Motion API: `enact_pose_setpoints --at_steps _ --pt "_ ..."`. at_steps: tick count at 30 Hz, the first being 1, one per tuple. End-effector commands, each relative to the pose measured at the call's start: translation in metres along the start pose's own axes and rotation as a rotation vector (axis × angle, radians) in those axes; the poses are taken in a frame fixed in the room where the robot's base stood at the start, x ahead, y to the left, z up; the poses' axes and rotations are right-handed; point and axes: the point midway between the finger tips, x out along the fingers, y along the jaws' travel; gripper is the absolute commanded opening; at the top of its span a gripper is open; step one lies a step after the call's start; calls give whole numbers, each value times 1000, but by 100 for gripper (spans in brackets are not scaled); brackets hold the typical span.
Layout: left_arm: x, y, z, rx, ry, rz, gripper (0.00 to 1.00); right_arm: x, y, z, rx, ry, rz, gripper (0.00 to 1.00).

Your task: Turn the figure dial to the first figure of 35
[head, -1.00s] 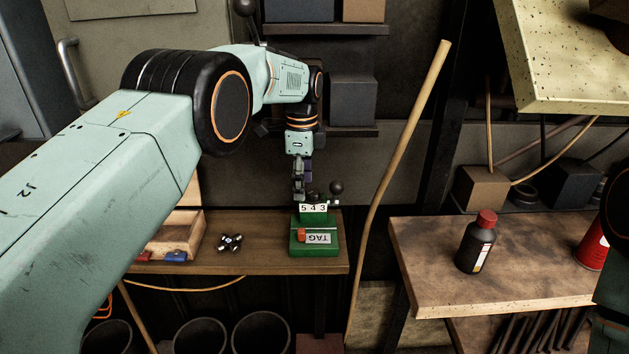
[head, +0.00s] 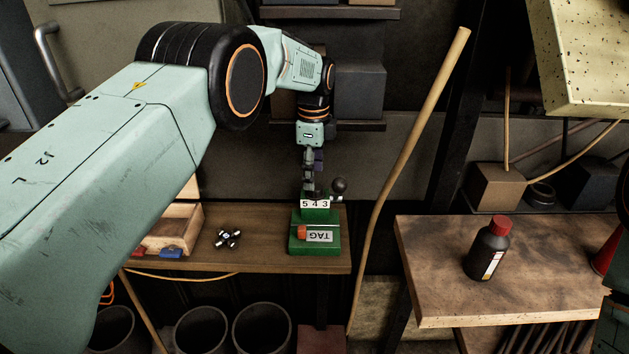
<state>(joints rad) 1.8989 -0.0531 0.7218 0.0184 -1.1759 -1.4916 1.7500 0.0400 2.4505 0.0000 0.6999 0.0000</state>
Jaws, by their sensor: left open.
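A green stamping device (head: 314,245) stands on the wooden bench, with a white strip of figures (head: 315,204) reading 5 4 3 on its upper part. A tag plate (head: 320,236) with the word TAG upside down lies on its base beside an orange-red knob (head: 302,232). A dark ball-ended lever (head: 338,186) rises at its right. My left gripper (head: 310,190) points down just behind and above the figures. Its fingers are open; whether they touch the device's top is too small to tell. My right gripper is out of view.
A wooden tray (head: 180,230) with red and blue pieces and a small dark four-armed part (head: 228,239) are left of the device. A slanting wooden pole (head: 410,150) stands at its right. A dark red-capped bottle (head: 487,250) is on the right-hand bench (head: 440,290).

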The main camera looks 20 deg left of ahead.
Motion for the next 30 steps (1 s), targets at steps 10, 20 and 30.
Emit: enact_pose_setpoints --at_steps 10,20,30 --pt "35 -1 0 0 -1 1 60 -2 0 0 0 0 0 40" --pt "36 -4 0 -1 -1 0 55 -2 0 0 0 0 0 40" --pt "36 -4 0 -1 -1 -1 26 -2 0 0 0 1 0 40"
